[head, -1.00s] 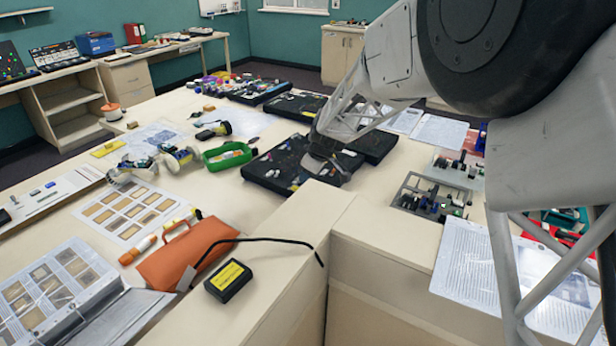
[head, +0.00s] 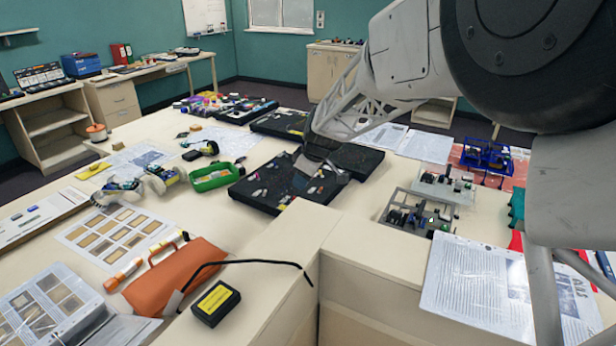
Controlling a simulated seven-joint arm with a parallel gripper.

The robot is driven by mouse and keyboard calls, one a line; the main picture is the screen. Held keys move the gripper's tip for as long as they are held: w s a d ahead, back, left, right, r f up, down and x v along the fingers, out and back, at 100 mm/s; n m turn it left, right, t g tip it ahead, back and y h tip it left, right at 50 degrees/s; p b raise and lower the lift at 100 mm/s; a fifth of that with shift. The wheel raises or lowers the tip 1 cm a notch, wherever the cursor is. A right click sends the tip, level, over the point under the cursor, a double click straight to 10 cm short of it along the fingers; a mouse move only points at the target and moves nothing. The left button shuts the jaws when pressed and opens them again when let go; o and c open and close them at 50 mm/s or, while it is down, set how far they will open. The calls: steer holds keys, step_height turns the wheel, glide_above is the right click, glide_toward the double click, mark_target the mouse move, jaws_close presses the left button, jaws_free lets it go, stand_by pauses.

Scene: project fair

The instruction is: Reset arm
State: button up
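My gripper (head: 321,168) shows in the head view at the end of my arm, over the right part of a black tray (head: 262,196) that holds several small parts. The gripper is small and dark here, and I cannot tell whether its fingers are open or shut. I see nothing clearly held in it. I cannot tell whether it touches the tray or hangs above it. My arm reaches in from the upper right and hides part of the table behind it.
A green bin (head: 212,178), an orange pouch (head: 176,275) and a black box with a yellow label (head: 216,303) stand left of my arm. Grey racks (head: 418,212), a blue rack (head: 487,157) and printed sheets (head: 480,290) lie right. A raised table edge runs in front.

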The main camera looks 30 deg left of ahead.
steer(key=s+d+r+m+t+h, duration=0.1)
steer(key=s+d+r+m, duration=0.25)
steer(key=d, duration=0.85)
steer(key=s+d+r+m, duration=0.2)
steer(key=d+r+m, duration=0.15)
steer(key=d, duration=0.85)
steer(key=s+d+r+m+t+h, duration=0.1)
steer(key=s+d+r+m, duration=0.3)
steer(key=d, duration=0.8)
steer(key=s+d+f+m+h, duration=0.2)
steer(key=s+d+m, duration=0.6)
steer(key=s+d, duration=1.5)
steer(key=shift+s+f, duration=0.15)
steer(key=shift+s, duration=0.1)
